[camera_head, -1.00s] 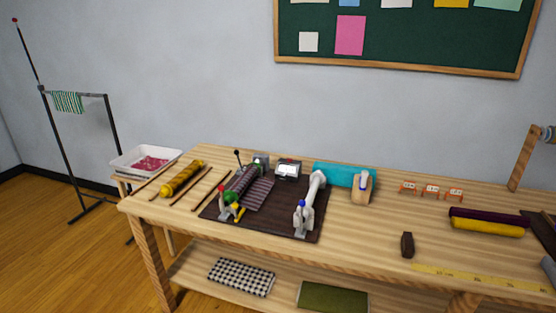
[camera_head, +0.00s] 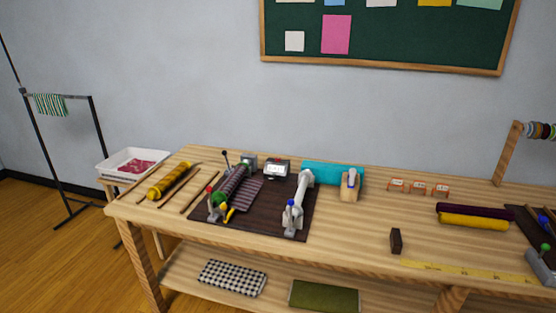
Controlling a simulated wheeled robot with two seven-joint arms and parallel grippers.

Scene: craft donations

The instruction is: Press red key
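No part that is clearly a red key can be made out. A small red knob (camera_head: 209,189) stands at the left front of a machine with a dark ribbed roller (camera_head: 232,187), on a dark brown mat (camera_head: 262,222). A small grey box with a white display (camera_head: 277,168) stands behind the mat; any keys on it are too small to tell. A white arm-like device with a blue knob (camera_head: 291,204) stands on the mat's right part. Neither of my grippers is in view.
The wooden table (camera_head: 350,235) carries a yellow roll (camera_head: 168,182), a teal block (camera_head: 333,173), a dark brown block (camera_head: 396,241), dark and yellow rolls (camera_head: 473,222) and a yellow measuring strip (camera_head: 470,272). A grey device with a green knob (camera_head: 545,248) stands at the right edge.

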